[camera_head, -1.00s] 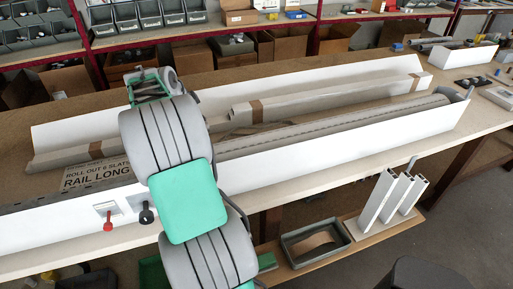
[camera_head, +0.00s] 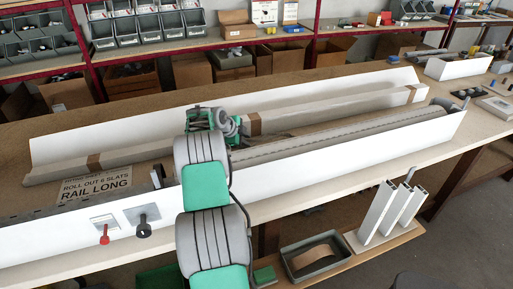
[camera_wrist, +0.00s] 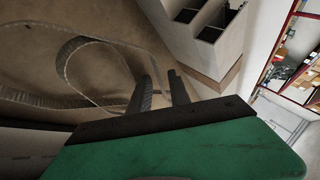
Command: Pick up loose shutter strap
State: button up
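The loose shutter strap (camera_wrist: 97,43) is a grey ribbed band lying in wide curls on the brown bench surface, in the left half of the wrist view. My gripper (camera_wrist: 162,86) shows there with its two dark fingers apart and nothing seen held between them. The left finger is close to the strap's near curl; I cannot tell whether they touch. In the head view my gripper (camera_head: 233,130) is low inside the long white-walled bay, between the wrapped profile bundle and the grey slatted roll. The strap is not clearly made out in that view.
The wrapped bundle (camera_head: 330,103) lies behind my gripper; a pale slotted profile end (camera_wrist: 195,35) is near the fingers. The grey roll (camera_head: 345,135) and white front wall (camera_head: 340,160) are in front. A sign (camera_head: 95,186) lies left. Red and black knobs (camera_head: 143,229) protrude from the front.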

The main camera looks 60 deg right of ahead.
grip_shut()
dwell(0.4)
